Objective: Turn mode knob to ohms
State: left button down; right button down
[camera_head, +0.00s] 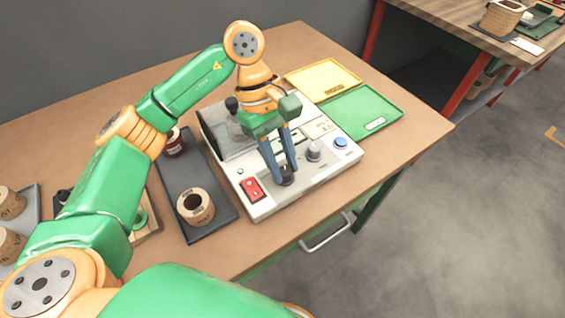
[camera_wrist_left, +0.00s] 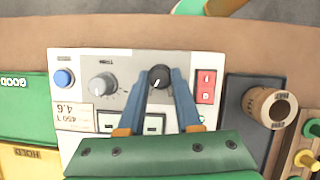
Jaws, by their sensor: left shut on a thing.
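The tester (camera_head: 262,206) is a pale box on the table with a sloped front panel. A black knob (camera_wrist_left: 159,75) sits on its panel between a red switch (camera_wrist_left: 205,86) and a grey knob (camera_wrist_left: 103,87). I take the black one as the mode knob; its label and setting cannot be read. My left gripper (camera_head: 285,178) reaches down from above with its blue fingers shut on the black knob, one on each side. In the head view the fingers partly hide the knob. My right gripper is not in view.
A blue button (camera_head: 341,142) is at the panel's right end. A dark tray (camera_head: 217,222) with a coil (camera_head: 195,207) lies left of the tester. A yellow tray (camera_head: 323,77) and a green tray (camera_head: 362,112) lie behind and to the right. The table's front edge is close.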

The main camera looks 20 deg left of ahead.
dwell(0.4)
pick_arm(q)
jog(key=c, duration=0.6)
grip_release()
jog(key=v, duration=0.7)
jog(key=shift+p, duration=0.4)
